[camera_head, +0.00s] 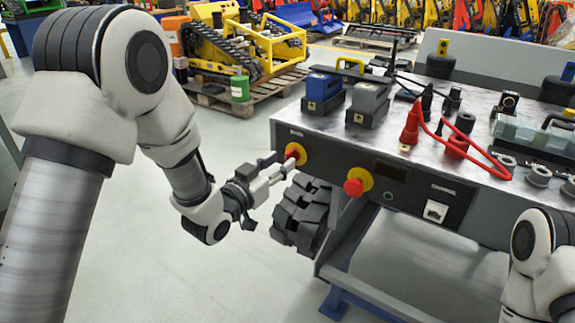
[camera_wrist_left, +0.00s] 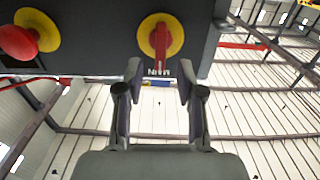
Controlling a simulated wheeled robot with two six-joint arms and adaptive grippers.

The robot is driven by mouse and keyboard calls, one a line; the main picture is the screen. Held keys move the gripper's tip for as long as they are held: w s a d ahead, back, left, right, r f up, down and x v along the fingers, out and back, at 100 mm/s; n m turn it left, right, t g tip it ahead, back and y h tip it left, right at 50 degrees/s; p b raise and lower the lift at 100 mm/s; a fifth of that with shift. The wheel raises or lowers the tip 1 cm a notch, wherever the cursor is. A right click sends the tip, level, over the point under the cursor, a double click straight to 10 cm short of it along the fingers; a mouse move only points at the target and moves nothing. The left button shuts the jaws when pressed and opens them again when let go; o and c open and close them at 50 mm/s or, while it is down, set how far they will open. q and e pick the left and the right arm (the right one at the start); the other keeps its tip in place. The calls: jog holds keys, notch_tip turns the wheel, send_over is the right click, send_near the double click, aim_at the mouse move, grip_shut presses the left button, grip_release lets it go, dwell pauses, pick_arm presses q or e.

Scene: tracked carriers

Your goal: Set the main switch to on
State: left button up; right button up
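The main switch (camera_head: 298,152) is a red rotary handle on a yellow disc, at the left end of the workbench's dark front panel. In the left wrist view the red handle (camera_wrist_left: 160,42) stands upright in the picture, with an upside-down MAIN label beside the disc. My left gripper (camera_head: 284,163) points at the switch from the front. Its two fingers (camera_wrist_left: 160,70) are apart, one on each side of the handle's line, with visible gaps. They look close to the panel; I cannot tell how deep they reach. Only part of my right arm shows; its gripper is out of view.
A red mushroom button (camera_head: 353,187) on a yellow disc sits right of the switch. A socket (camera_head: 436,211) is farther right. The benchtop (camera_head: 425,160) holds a red cable (camera_head: 455,142), plugs and battery-like blocks. A rubber track (camera_head: 300,212) hangs below. Floor at left is clear.

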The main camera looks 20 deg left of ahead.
aim_at(286, 159)
pick_arm(q)
jog(key=x, duration=0.4)
jog(key=shift+f, duration=0.1)
jog(key=shift+s, duration=0.1)
grip_shut()
